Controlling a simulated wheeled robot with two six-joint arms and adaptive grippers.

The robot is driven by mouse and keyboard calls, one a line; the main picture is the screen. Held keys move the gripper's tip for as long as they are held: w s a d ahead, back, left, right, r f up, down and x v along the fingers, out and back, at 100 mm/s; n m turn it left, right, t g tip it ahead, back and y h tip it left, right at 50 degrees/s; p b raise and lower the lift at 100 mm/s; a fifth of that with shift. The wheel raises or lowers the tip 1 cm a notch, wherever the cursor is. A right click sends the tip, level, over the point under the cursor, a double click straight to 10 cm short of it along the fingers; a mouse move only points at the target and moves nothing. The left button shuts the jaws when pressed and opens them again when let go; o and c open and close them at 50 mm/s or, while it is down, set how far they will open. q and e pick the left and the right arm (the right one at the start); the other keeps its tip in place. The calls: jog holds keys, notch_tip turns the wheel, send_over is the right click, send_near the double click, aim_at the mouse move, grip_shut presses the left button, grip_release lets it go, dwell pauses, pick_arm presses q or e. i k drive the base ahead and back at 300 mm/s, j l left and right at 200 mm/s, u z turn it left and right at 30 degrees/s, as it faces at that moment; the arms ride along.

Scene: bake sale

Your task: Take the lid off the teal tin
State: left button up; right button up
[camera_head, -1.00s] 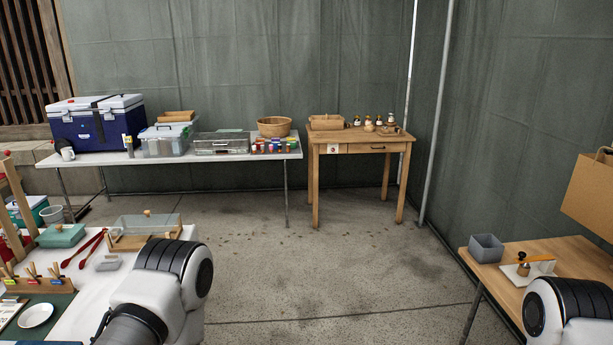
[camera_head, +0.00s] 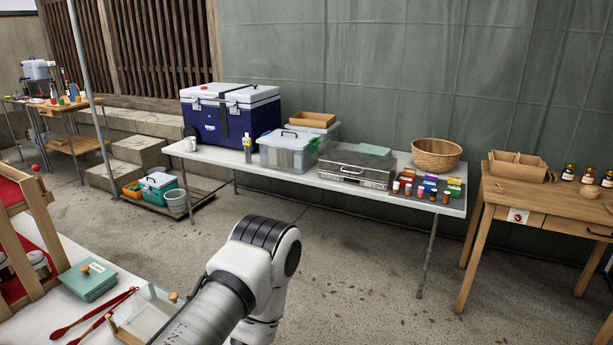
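The teal tin (camera_head: 90,285) sits on the white-covered table at the lower left. Its teal lid (camera_head: 84,271) is on it, with a round wooden knob and a small pale label on top. A link of my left arm fills the lower middle of the view, to the right of the tin. My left gripper is out of view, and so is my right gripper.
A long white table (camera_head: 310,176) with a blue cooler (camera_head: 232,117) stands behind, across open concrete floor.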

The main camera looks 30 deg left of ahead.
aim_at(86, 272)
jog(key=i+u, duration=0.25)
jog(key=i, duration=0.2)
jog(key=i+l+u, duration=0.55)
jog(key=i, duration=0.25)
jog(key=j, duration=0.1)
